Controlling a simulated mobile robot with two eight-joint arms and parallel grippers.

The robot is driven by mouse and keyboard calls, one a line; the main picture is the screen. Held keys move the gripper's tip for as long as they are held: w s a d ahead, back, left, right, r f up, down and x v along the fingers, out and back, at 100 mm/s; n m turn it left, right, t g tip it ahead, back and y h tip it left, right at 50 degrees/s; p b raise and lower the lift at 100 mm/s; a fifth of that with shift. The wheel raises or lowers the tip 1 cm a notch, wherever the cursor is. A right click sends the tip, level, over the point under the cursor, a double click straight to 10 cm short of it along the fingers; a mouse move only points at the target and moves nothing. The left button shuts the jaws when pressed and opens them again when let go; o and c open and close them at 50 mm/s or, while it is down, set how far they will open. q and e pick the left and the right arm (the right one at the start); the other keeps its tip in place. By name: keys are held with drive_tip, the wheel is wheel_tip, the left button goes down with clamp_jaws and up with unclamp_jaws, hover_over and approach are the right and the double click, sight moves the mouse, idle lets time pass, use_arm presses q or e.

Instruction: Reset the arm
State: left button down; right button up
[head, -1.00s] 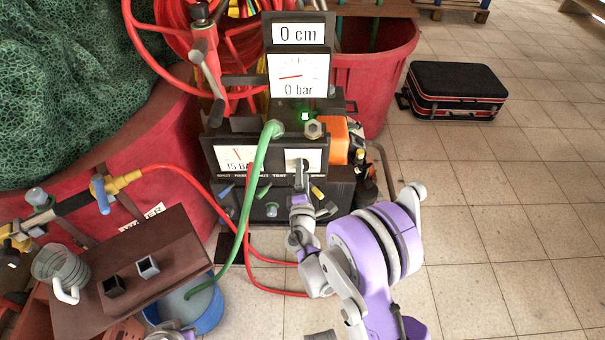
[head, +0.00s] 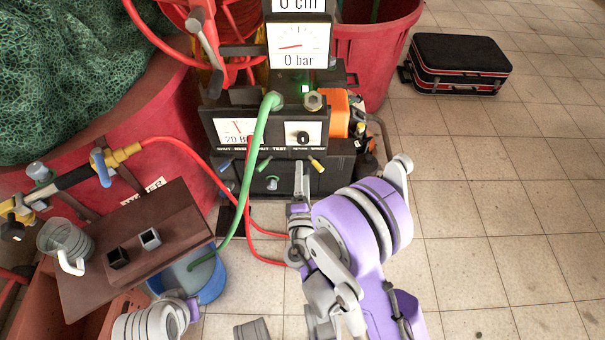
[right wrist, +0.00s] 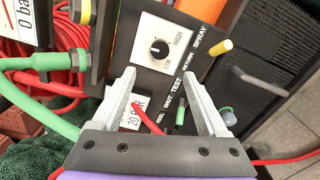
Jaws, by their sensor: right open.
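My right arm (head: 360,225) reaches up from the bottom of the head view. My right gripper (head: 300,182) is in front of the black machine (head: 265,130), below its control panel. In the right wrist view, the right gripper (right wrist: 160,80) is open, with nothing between its two grey fingers. The black knob (right wrist: 160,48) on its white dial plate lies beyond the fingertips, free of them. It also shows in the head view (head: 303,138). Part of my left arm (head: 150,322) shows at the bottom left, but its gripper is not visible.
A green hose (head: 254,155) and a red hose (head: 184,153) run beside the machine. A brown board (head: 150,272) with a glass mug (head: 64,240) and two small cubes stands left, by a blue bucket (head: 207,283). A black suitcase (head: 460,63) lies right.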

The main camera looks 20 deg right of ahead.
drive_tip(key=s+d+r+m+g+h, duration=0.2)
drive_tip(key=s+d+r+m+g, duration=0.1)
drive_tip(key=s+d+m+g, duration=0.7)
drive_tip(key=s+a+m+g+y, duration=0.2)
drive_tip(key=s+a+m+y, duration=0.15)
drive_tip(key=s, duration=0.35)
drive_tip(key=s+a+m+g+y, duration=0.1)
drive_tip(key=s+a+m+y, duration=0.2)
drive_tip(key=s, duration=0.5)
use_arm(q)
wheel_tip(320, 180, up, 27)
drive_tip(key=w+t+p, duration=0.1)
drive_tip(key=p, duration=2.2)
drive_tip(key=shift+f, duration=0.2)
use_arm(e)
wheel_tip(320, 180, up, 26)
drive_tip(key=m+t, duration=0.1)
drive_tip(key=shift+w+d+r, duration=0.15)
drive_tip(key=shift+w, duration=0.3)
use_arm(q)
drive_tip(key=shift+s, duration=0.1)
use_arm(e)
drive_tip(key=shift+s+y, duration=0.15)
drive_tip(key=shift+y, duration=0.1)
